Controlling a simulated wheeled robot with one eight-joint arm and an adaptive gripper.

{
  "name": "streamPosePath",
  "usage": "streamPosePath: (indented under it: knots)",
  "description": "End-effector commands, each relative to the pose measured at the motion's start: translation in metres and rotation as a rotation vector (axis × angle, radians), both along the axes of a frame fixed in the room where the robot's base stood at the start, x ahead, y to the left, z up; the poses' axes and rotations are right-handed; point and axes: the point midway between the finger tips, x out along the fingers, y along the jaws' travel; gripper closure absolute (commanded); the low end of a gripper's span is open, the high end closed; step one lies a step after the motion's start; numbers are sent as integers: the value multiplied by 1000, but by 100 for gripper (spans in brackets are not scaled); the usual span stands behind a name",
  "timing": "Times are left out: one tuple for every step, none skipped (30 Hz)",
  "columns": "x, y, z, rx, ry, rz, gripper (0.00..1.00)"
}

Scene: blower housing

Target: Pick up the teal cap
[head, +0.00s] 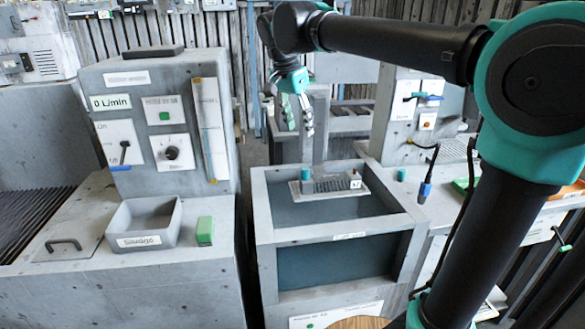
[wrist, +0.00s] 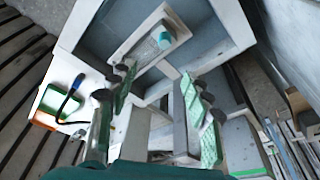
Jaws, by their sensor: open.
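A small teal cap (head: 305,174) stands at the left end of a light grey plate (head: 325,190) on the open-topped grey housing in the head view. It shows in the wrist view as a teal and white piece (wrist: 163,40), ahead of the fingertips. A second teal cylinder (head: 401,174) stands on the bench just right of the housing; I cannot tell which one is named. My gripper (head: 298,130) is open and empty, pointing down above and behind the plate. In the wrist view its fingers (wrist: 156,74) are spread wide, apart from the cap.
The housing's raised rim (head: 345,236) surrounds the plate. A machine with a dial panel (head: 160,130) and a grey bin (head: 145,222) stand left. A black cable with a blue connector (head: 425,190) lies on the right bench. A grey post structure (head: 318,125) stands near my gripper.

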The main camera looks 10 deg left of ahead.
Motion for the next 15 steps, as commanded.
streamPosePath:
  knots:
    - [-1, 3, 3, -1, -2, -7, 50]
    - [-1, 4, 3, -2, -2, -10, 50]
    - [0, 4, 0, -2, -2, -15, 50]
    - [1, 4, -3, -2, -2, -16, 50]
    - [2, 3, -7, -2, -3, -16, 50]
    - [3, 1, -14, -2, -3, -16, 50]
    - [5, 0, -20, -1, -3, -17, 50]
    - [6, -1, -26, -1, -3, -17, 50]
    - [8, -3, -34, -1, -3, -17, 50]
    - [9, -4, -39, -1, -3, -17, 50]
    - [10, -5, -45, -1, -3, -16, 50]
    - [12, -6, -53, -1, -3, -16, 50]
    - [13, -7, -59, -1, -3, -16, 50]
    - [14, -8, -64, -1, -3, -15, 50]
    - [16, -10, -72, -1, -3, -15, 50]
